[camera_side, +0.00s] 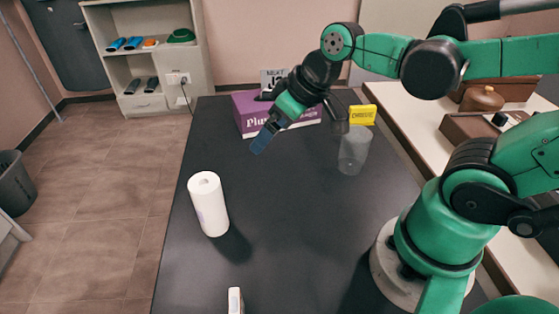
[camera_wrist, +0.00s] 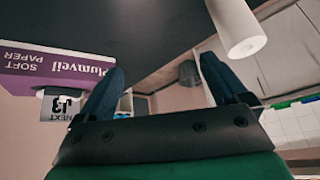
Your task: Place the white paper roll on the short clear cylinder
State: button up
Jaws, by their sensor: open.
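The white paper roll (camera_side: 209,205) stands upright on the black table, left of centre in the side view. It also shows at the top right of the wrist view (camera_wrist: 238,30). The short clear cylinder (camera_side: 354,152) stands toward the table's right side, below the yellow box in the picture; I do not see it in the wrist view. My gripper (camera_side: 261,142) is above the far part of the table, in front of the purple box and apart from the roll and the cylinder. In the wrist view its two blue fingers (camera_wrist: 163,72) are spread with nothing between them.
A purple paper box (camera_side: 244,116) stands at the far end, with a number sign (camera_wrist: 62,104) by it. A yellow box (camera_side: 362,114) stands near the cylinder. A small pale object (camera_side: 235,301) is at the near edge. The middle of the table (camera_side: 290,220) is clear.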

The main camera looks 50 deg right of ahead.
jog(key=shift+o, duration=0.4)
jog(key=shift+s+d+r+m+t+h, duration=0.2)
jog(key=shift+s+d+m+t+h, duration=0.1)
jog(key=shift+d+m+h, duration=0.1)
jog(key=shift+s+d+r+m+t+h, duration=0.2)
jog(key=shift+d+m+t+h, duration=0.1)
jog(key=shift+d+m+h, duration=0.1)
jog(key=n+y, duration=0.6)
jog(key=n, duration=0.2)
send_near(209, 182)
jog(key=shift+g, duration=0.3)
jog(key=x, duration=0.7)
jog(key=shift+w, duration=0.2)
jog(key=shift+x, duration=2.7)
jog(key=shift+a, duration=0.1)
jog(key=shift+c, duration=0.2)
grip_shut()
